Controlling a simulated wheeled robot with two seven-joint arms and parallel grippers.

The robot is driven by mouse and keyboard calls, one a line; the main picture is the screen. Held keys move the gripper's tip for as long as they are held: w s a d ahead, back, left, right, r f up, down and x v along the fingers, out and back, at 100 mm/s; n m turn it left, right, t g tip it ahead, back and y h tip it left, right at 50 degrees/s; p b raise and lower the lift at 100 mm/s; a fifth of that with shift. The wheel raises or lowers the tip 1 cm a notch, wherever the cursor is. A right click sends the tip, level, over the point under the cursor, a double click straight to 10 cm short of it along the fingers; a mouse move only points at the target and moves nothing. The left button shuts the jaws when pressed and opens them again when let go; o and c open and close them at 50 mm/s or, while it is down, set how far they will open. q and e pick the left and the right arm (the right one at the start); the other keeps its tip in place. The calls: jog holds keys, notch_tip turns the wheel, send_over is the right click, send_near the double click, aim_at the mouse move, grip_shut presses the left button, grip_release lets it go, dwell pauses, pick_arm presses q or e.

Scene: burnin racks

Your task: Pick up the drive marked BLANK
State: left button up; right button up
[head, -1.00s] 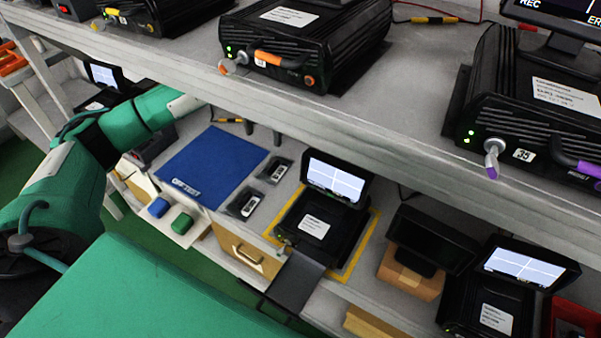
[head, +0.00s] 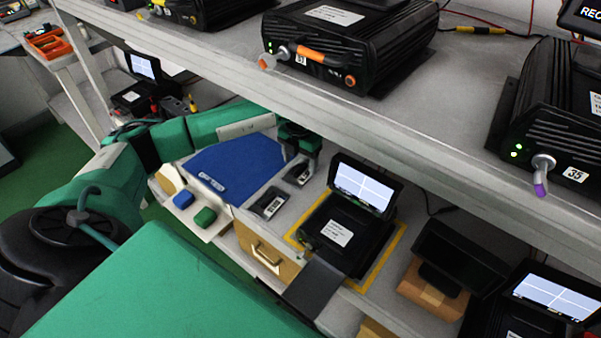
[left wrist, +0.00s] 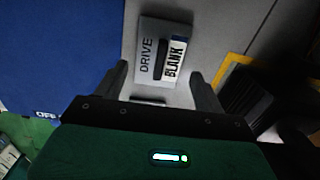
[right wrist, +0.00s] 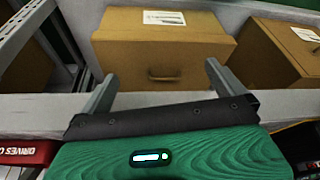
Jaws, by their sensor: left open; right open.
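The drive marked BLANK (left wrist: 174,58) lies on a grey plate lettered DRIVE (left wrist: 147,50) in the left wrist view. My left gripper (left wrist: 158,78) is open, with its fingers apart on either side of the drive's near part and nothing held. In the head view my left gripper (head: 300,138) is over the shelf by the blue mat's far right corner. Two dark drive holders, a near one (head: 268,204) and a far one (head: 299,174), lie beside the mat; their labels are too small to read there. My right gripper (right wrist: 158,85) is open and empty in the right wrist view.
The blue mat (head: 235,165) lies left of the drives. A black unit with a lit screen (head: 363,188) stands inside a yellow outline (head: 388,255) at right. The upper shelf (head: 400,130) overhangs the workspace. My right gripper faces a brown drawer box (right wrist: 165,50).

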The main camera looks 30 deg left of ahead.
aim_at(299, 169)
pick_arm(q)
notch_tip(299, 169, down, 3)
jog(key=shift+r, duration=0.15)
jog(key=shift+f, duration=0.2)
jog(key=shift+r, duration=0.1)
jog(key=c, duration=0.8)
jog(key=shift+o, duration=0.2)
pick_arm(e)
jog(key=shift+s+r, duration=0.1)
jog(key=shift+r, duration=0.2)
